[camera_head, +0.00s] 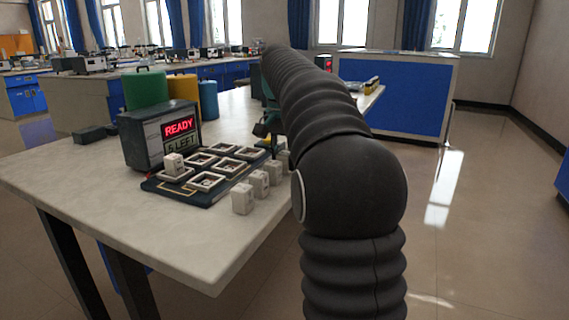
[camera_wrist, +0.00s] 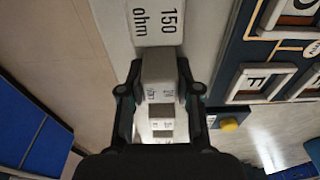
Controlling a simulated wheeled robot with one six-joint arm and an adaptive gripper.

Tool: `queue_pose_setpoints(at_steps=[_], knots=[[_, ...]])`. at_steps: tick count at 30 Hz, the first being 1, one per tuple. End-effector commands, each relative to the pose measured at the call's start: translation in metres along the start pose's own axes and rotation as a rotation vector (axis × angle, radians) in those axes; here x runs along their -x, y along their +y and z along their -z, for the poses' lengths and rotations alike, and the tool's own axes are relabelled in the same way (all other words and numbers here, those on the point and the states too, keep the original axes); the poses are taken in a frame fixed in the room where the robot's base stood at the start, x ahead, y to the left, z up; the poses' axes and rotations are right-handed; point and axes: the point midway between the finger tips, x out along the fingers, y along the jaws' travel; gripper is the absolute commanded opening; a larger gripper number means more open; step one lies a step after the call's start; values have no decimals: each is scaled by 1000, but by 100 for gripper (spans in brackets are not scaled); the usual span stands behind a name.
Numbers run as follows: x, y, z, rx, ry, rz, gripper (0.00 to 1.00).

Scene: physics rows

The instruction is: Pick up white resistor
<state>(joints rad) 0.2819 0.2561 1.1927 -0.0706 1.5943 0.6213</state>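Several white resistor blocks stand in a row along the table's right edge in the head view, the nearest being a white block (camera_head: 242,200). In the wrist view a white block marked "150 ohm" (camera_wrist: 155,22) lies beyond my fingertips. Another white block (camera_wrist: 159,70), with text too small to read surely, shows between the fingers of my gripper (camera_wrist: 160,75). A smaller-looking white block (camera_wrist: 161,125) is behind it. The fingers stand apart on both sides, with narrow gaps seeming to show. In the head view my arm hides part of the row.
A dark tray (camera_head: 163,187) with framed slots lies left of the row, one white block (camera_head: 173,163) standing on it. The table front-left is clear.

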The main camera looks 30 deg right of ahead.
Motion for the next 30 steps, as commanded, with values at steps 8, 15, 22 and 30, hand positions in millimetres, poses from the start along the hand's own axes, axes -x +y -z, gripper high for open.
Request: queue_pose_setpoints(at_steps=[8, 15, 22, 30], knots=[[0, 0, 0, 0, 0, 0, 0], [13, 0, 2, 0, 1, 0, 0], [49, 11, 10, -6, 2, 0, 0], [82, 70, 28, -5, 1, 0, 0]])
